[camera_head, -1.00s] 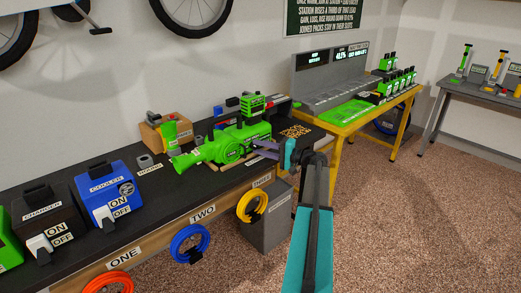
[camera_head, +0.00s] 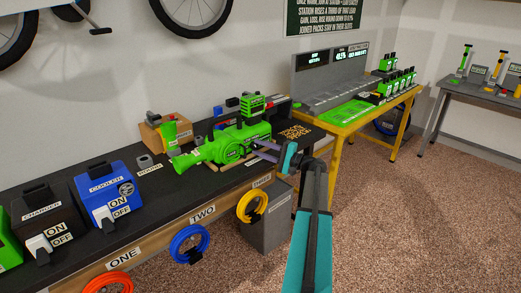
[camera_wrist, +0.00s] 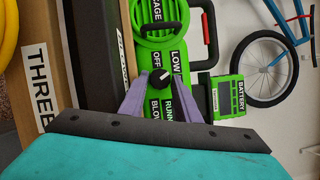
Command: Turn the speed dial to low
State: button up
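The speed dial (camera_wrist: 160,78) is a small black knob with a white pointer mark on the green blower (camera_wrist: 178,75). The labels OFF (camera_wrist: 157,60) and LOW (camera_wrist: 177,62) stand beside it in the wrist view. The white mark slants up and right, toward the LOW side. My gripper (camera_wrist: 162,80) has its two purple fingers on either side of the knob, with small gaps apparent; contact is not clear. In the head view the blower (camera_head: 232,143) lies on the dark bench and my gripper (camera_head: 264,151) reaches its right end. The dial is hidden there.
A green battery (camera_wrist: 229,98) is beside the blower. The dark bench (camera_head: 95,232) also holds a blue cooler box (camera_head: 105,200) and a charger (camera_head: 45,222) at left. A yellow table (camera_head: 345,122) with a grey console stands to the right.

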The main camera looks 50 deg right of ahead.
jog(key=shift+s, duration=0.15)
jog(key=b+v, duration=0.1)
jog(key=v, duration=1.2)
jog(key=shift+s, duration=0.25)
jog(key=shift+d+f, duration=0.1)
dwell(0.4)
